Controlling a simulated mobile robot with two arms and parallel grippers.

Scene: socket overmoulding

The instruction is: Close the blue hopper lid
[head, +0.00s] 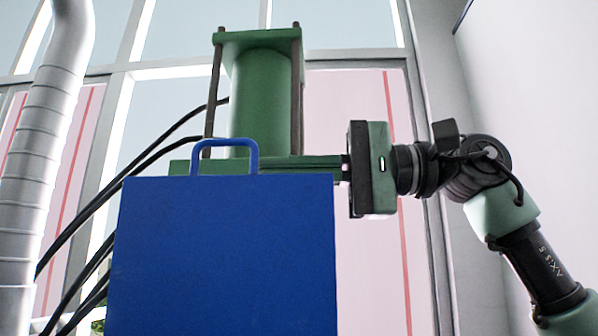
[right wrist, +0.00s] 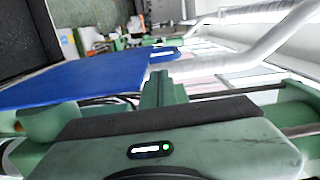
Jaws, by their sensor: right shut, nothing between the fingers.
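The blue hopper lid (head: 225,260) stands raised as a broad flat panel in the head view, with a blue loop handle (head: 224,143) on its top edge. My right gripper (head: 343,170) is just right of the lid's upper right corner, pointing left. Its fingers are shut and empty, partly hidden near the lid's edge. In the right wrist view the shut green fingers (right wrist: 160,82) reach out beside the blue lid (right wrist: 85,80). I cannot tell whether they touch it. My left gripper is not in view.
A green press cylinder (head: 260,105) with dark rods stands behind the lid. Black hoses (head: 125,173) run down to the left. A pale ribbed duct (head: 42,150) stands at far left. The space right of the lid, below my arm, looks clear.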

